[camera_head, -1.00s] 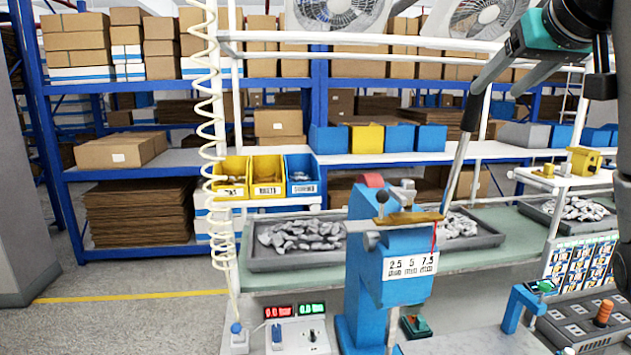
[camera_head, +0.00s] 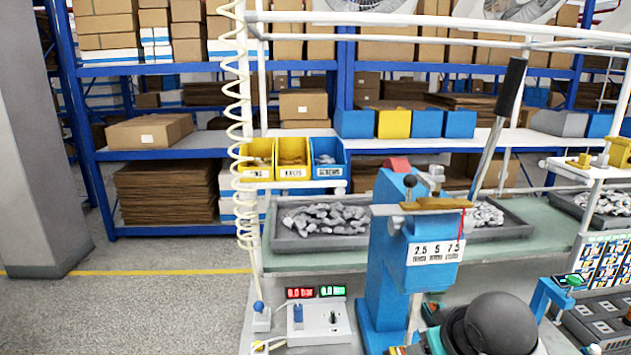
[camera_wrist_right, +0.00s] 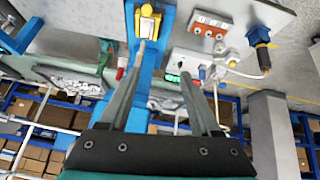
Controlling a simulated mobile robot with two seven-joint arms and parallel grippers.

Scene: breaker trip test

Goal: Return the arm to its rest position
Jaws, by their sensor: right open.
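My right gripper (camera_wrist_right: 163,62) shows in the right wrist view with its two grey fingers spread apart and nothing between them. Beyond the fingers is a blue machine (camera_wrist_right: 148,75) with a yellow part near its top. In the head view a dark rounded part of my arm with a teal band shows at the bottom edge, in front of the blue test machine (camera_head: 393,265). The right fingers cannot be made out there. The machine's long lever (camera_head: 497,130), with a black grip, leans up to the right, clear of my arm. My left gripper is in neither view.
Grey trays (camera_head: 278,238) of metal parts lie on the green bench behind the machine. A box with red and green displays (camera_head: 318,318) stands at its left. A control panel (camera_head: 598,320) is at the right. Open floor (camera_head: 165,305) lies to the left.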

